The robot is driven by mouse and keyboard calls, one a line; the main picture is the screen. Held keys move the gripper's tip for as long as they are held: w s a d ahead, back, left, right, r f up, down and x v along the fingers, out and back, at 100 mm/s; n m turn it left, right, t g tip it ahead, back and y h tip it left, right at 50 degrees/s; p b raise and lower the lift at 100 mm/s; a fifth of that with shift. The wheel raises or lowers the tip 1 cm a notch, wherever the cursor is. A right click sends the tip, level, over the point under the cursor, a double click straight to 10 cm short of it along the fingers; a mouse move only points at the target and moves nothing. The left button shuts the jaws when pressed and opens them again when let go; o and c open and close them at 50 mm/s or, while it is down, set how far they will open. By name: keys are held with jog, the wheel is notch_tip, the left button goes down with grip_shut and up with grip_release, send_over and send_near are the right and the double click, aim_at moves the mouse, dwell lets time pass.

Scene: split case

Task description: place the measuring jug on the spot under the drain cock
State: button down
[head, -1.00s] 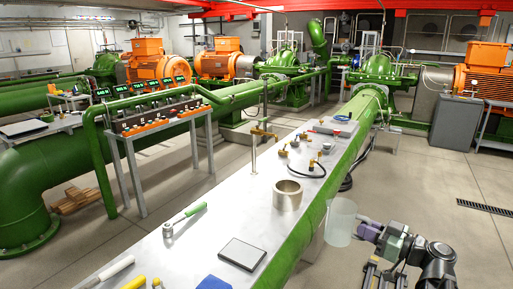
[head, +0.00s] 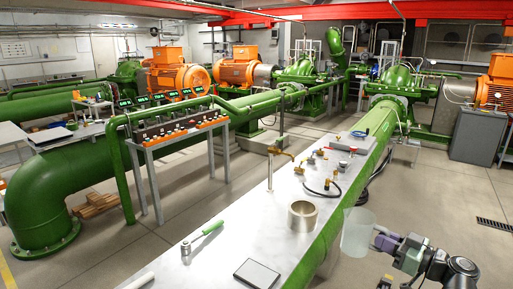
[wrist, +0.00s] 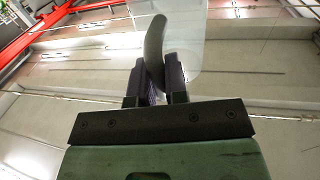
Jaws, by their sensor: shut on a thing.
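The measuring jug (head: 357,233) is a pale, see-through cylinder off the right edge of the metal bench (head: 235,240). My gripper (head: 379,241) is shut on it from the right. In the wrist view the jug (wrist: 188,40) is clear and faint, and its dark curved handle (wrist: 154,50) stands between my two fingers (wrist: 158,82). A brass cock (head: 279,153) on an upright pipe stands at the bench's far left edge, well away from the jug. I cannot make out a marked spot below it.
A metal cup (head: 302,215) stands on the bench between jug and cock. Brass fittings (head: 309,163) and a black hose (head: 325,190) lie farther back. A green-handled tool (head: 207,232) and a dark flat pad (head: 257,272) lie nearer. The bench's middle left is bare.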

notch_tip(320, 180, down, 16)
jog(key=b, duration=1.6)
jog(key=shift+f, duration=0.2)
